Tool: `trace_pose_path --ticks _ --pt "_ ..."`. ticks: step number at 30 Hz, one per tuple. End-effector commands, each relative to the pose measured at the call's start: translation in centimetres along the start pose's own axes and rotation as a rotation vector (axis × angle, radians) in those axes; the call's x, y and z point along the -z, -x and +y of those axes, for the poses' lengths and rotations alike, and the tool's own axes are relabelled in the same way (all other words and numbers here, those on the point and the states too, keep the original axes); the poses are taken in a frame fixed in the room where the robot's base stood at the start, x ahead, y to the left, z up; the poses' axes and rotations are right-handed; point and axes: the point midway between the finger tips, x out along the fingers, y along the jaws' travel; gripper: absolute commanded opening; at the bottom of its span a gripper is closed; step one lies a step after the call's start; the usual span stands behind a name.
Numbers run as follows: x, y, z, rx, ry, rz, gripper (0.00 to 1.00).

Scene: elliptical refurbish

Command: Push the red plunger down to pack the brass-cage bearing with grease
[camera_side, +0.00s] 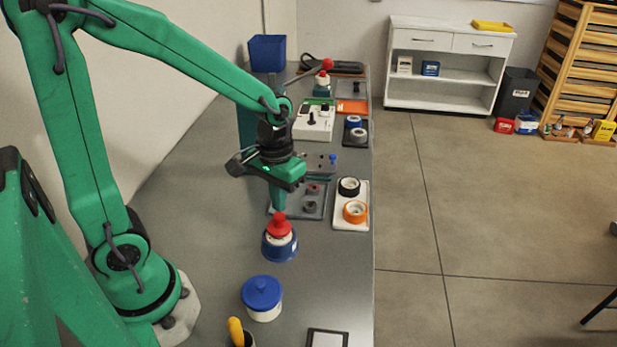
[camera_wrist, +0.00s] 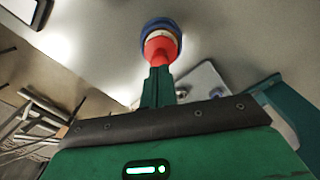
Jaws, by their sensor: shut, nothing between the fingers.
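The red plunger (camera_side: 279,226) stands upright on top of a round blue packer (camera_side: 280,250) with a white band, on the grey bench. My gripper (camera_side: 278,207) points down with its fingers shut and empty, its tips right at the top of the red knob. I cannot tell whether they touch it. In the wrist view the shut fingers (camera_wrist: 159,78) end against the view of the red plunger (camera_wrist: 160,47), with the blue packer (camera_wrist: 160,24) beyond. The brass-cage bearing cannot be made out; any bearing inside the packer is hidden.
A white tub with a blue lid (camera_side: 262,293) stands in front of the packer, near a yellow-handled tool (camera_side: 236,331). Behind are a grey tray (camera_side: 314,212) with small parts and a white tray (camera_side: 351,222) with black and orange rings. Bare bench lies left of the packer.

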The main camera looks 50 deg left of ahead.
Motion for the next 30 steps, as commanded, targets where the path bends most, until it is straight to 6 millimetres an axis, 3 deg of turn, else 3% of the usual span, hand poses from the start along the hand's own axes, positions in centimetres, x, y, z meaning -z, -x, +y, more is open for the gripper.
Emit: trace_pose_path --ticks 30 --pt "0.0 -1.7 0.0 0.000 0.000 -0.002 0.00"
